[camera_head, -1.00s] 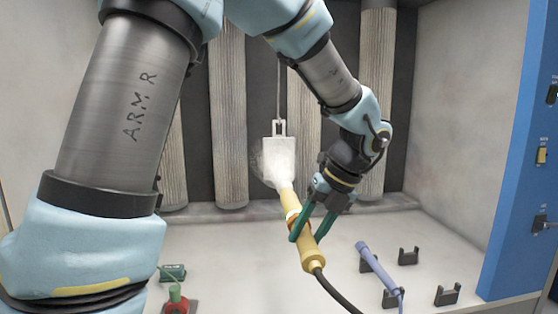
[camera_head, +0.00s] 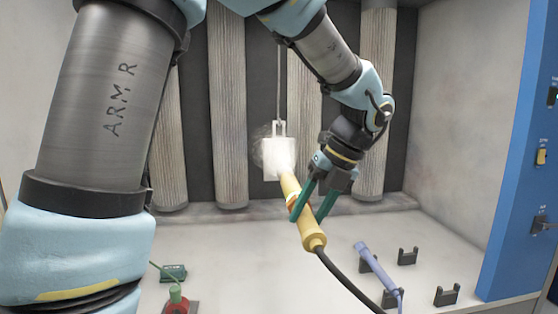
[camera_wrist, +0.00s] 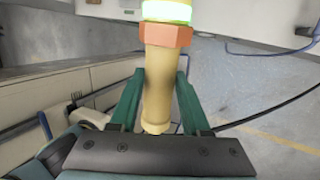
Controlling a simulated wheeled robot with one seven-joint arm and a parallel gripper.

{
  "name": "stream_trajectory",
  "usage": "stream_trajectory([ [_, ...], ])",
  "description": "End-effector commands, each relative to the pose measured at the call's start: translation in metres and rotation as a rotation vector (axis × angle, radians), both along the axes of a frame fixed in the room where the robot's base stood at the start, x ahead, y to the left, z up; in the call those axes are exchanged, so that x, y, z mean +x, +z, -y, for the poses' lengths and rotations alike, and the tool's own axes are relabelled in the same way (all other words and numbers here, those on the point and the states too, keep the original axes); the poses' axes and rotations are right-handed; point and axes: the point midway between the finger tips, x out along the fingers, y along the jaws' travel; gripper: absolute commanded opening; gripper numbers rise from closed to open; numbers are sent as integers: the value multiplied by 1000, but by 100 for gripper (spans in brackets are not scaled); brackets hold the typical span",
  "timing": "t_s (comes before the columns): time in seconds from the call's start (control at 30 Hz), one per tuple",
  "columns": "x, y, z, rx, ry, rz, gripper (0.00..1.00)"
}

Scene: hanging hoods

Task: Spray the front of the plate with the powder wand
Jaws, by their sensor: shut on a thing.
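The plate (camera_head: 277,165) is a small pale rectangle hanging on a thin rod in the hood. The powder wand (camera_head: 312,236) is yellow with an orange collar, and a black cable trails from its lower end. My gripper (camera_head: 311,205) has green fingers shut on the wand, which tilts up and left with its tip in front of the plate's lower right. A whitish cloud hangs around the plate's left side. In the wrist view the wand (camera_wrist: 157,85) sits between the fingers, with an orange nut and a lit green band above. Whether the tip touches the plate is unclear.
A lavender wand (camera_head: 370,262) rests on black holders at the lower right, with more black brackets (camera_head: 408,256) nearby. A green box (camera_head: 173,272) and a red-based item (camera_head: 178,300) sit at the lower left. A blue switch panel (camera_head: 512,165) bounds the right.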

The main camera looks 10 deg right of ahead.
Motion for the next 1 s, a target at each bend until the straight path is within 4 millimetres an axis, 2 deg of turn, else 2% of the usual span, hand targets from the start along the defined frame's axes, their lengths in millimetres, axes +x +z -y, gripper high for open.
stream_trajectory([
  [0.1, 0, 9, 0, 0, 1, 1, 0],
  [0.23, 0, 10, 0, 1, 0, 0, 0],
  [0.73, -1, -20, 0, 0, 0, 0, 0],
  [0.87, -19, -18, -2, 1, -4, 0, 0],
  [1.0, -51, -19, -7, 1, -4, 0, 0],
])
